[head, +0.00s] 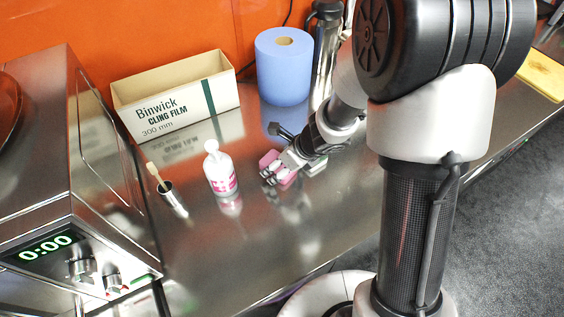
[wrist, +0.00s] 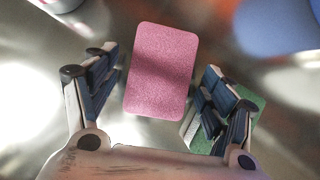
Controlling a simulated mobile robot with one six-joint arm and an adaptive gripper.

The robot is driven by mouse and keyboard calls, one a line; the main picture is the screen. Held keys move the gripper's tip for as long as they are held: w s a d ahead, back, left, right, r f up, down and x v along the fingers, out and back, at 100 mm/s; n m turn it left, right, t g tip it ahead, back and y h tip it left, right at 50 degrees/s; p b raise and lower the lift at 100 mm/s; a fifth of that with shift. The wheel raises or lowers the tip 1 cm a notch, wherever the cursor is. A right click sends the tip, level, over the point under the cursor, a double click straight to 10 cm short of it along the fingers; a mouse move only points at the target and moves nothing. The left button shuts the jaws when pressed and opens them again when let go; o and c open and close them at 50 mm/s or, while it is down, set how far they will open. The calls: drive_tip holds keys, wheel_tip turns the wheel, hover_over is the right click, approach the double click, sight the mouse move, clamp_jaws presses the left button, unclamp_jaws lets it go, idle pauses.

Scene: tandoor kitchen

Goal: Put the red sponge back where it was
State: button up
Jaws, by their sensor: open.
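The red sponge looks pink. In the wrist view the sponge (wrist: 161,70) lies flat between and ahead of the two fingers, with gaps on both sides. In the head view the sponge (head: 267,159) is partly hidden by my gripper (head: 277,174), which is low over the steel counter. My gripper (wrist: 150,95) is open and empty in the wrist view. A green block with a pale side (wrist: 245,128) lies behind the right finger, which hides part of it.
A steel appliance (head: 100,190) stands at left. The counter front is clear.

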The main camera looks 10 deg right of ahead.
drive_tip(key=shift+r, duration=0.15)
drive_tip(key=s+d+r+m+t+h, duration=0.1)
drive_tip(key=d+r+m+t+h, duration=0.1)
drive_tip(key=d+r+m, duration=0.5)
drive_tip(key=d+r+m+t+h, duration=0.2)
drive_tip(key=d+r+m+h, duration=0.1)
drive_tip(key=r+m, duration=0.65)
drive_tip(key=s+d+r+m+t+h, duration=0.1)
drive_tip(key=d+r+m+t+h, duration=0.1)
drive_tip(key=d+r+m, duration=0.6)
drive_tip(key=s+r+m+g+h, duration=0.1)
drive_tip(key=s+m+g, duration=0.2)
drive_tip(key=s+m, duration=0.85)
drive_tip(key=s+a+f+m+g+y, duration=0.2)
drive_tip(key=s+a+f+m+y, duration=0.1)
drive_tip(key=s+a+m, duration=0.5)
drive_tip(key=shift+s+a+m+y, duration=0.4)
drive_tip(key=shift+s+m+y, duration=0.1)
drive_tip(key=shift+s, duration=0.4)
